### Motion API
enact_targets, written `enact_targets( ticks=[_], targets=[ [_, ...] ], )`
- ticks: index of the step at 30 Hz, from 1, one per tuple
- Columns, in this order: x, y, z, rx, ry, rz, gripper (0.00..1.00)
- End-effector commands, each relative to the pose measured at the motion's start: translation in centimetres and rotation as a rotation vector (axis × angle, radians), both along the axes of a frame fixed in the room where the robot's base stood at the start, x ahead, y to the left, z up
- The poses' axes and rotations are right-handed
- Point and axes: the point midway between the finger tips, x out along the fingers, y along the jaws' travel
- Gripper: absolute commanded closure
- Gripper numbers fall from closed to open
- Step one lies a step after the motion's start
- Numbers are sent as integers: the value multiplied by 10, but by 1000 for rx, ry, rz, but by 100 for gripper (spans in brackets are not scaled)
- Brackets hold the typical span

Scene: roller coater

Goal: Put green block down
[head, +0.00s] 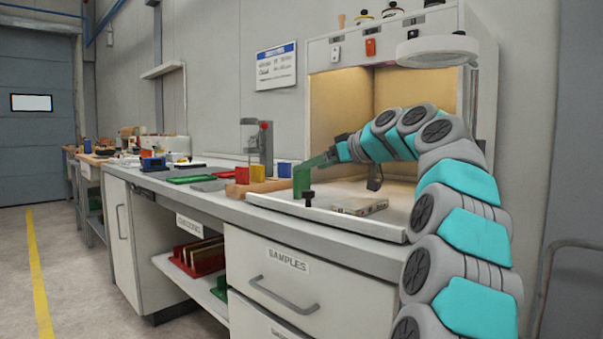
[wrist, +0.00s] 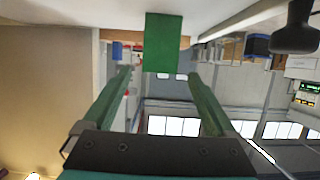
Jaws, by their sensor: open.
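The green block (head: 301,181) stands upright at the left front part of the white worktop tray (head: 335,221), behind a black knob (head: 309,196). In the wrist view the green block (wrist: 163,43) appears just beyond the fingertips, centred between them. My gripper (wrist: 160,76) is open, with its two green fingers apart and nothing held between them. Whether a finger touches the block cannot be told.
A wooden holder (head: 262,187) with red (head: 242,175), yellow (head: 257,173) and blue (head: 284,170) blocks stands left of the tray. A flat grey-white box (head: 359,206) lies on the tray. A lit hood (head: 340,110) encloses the back. A round lamp (head: 437,50) hangs above.

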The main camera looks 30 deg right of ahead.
Motion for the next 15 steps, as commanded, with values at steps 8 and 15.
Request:
enact_targets(
  ticks=[8,15],
  targets=[
    [-36,-13,14,1,-1,0,9],
    [-38,-14,14,1,0,0,9]
  ],
)
